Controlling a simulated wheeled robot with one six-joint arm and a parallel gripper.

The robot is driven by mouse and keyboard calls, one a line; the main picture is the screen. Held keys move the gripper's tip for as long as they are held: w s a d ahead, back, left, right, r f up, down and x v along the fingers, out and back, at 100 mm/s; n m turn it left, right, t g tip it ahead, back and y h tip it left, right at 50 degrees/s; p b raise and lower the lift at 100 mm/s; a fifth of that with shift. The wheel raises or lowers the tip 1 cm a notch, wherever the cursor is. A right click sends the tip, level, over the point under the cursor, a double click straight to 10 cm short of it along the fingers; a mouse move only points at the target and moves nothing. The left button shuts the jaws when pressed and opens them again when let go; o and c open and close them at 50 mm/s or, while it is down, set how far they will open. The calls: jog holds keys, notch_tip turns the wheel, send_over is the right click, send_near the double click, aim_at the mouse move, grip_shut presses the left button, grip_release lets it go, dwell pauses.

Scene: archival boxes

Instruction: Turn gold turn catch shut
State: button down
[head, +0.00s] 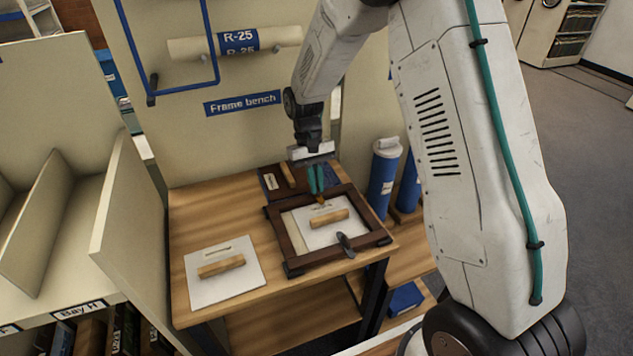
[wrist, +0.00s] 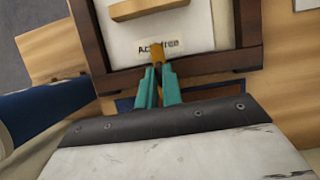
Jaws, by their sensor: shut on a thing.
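A dark brown wooden frame (head: 278,229) lies on the bench, and its rail also shows in the wrist view (wrist: 97,66). A white panel (head: 305,222) with a wooden handle lies inside it. In the wrist view its label (wrist: 158,46) reads roughly "Acid free". The gold turn catch (wrist: 157,57) is at the frame's far rail; in the head view it is small (head: 321,203). My gripper (wrist: 158,75) has its teal fingers closed on the gold catch from above. The fingertips partly hide the catch, so its exact angle is unclear. A grey catch (head: 346,243) sits on the near rail.
A second white panel (head: 205,291) with a wooden handle lies on the bench (head: 190,225) at left. A dark board (head: 268,184) lies behind the frame. Blue tubes (head: 381,182) stand at the right. A wall panel with a "Frame bench" sign (head: 243,103) rises behind.

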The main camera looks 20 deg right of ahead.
aim_at(319, 192)
jog(key=shift+w, duration=0.1)
jog(key=c, duration=1.6)
grip_release()
jog(key=shift+o, duration=0.2)
jog(key=shift+r, duration=0.1)
jog(key=shift+r, duration=0.3)
notch_tip(319, 192, up, 3)
jog(key=shift+f, duration=0.15)
jog(key=s, duration=0.5)
jog(key=s+r, duration=0.1)
jog(key=s, duration=1)
jog(key=shift+r, duration=0.3)
jog(key=shift+s, duration=0.15)
